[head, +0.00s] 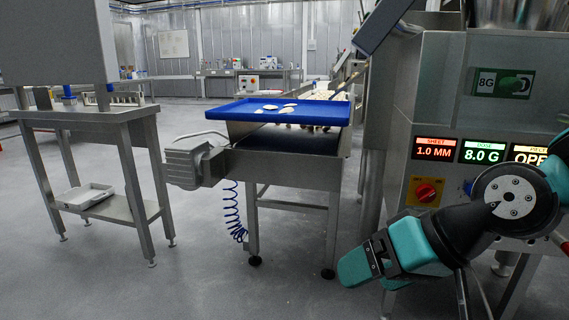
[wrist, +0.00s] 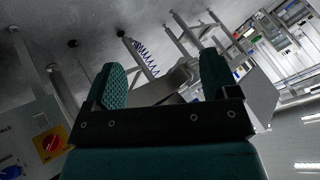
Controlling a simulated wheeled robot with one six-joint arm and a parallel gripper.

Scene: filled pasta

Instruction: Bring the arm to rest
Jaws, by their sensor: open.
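My arm shows at the lower right in the head view, folded low in front of the steel machine (head: 405,95). My gripper (head: 350,268) points left and down, over the floor. In the wrist view my gripper (wrist: 165,85) has its two teal fingers wide apart, with nothing between them. Beyond the fingers are the conveyor stand's legs and the floor, apart from the gripper.
A conveyor stand (head: 290,165) with a blue tray (head: 240,113) holding pale pasta pieces stands at the centre. The machine has a red knob (head: 426,191). Floor between is clear.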

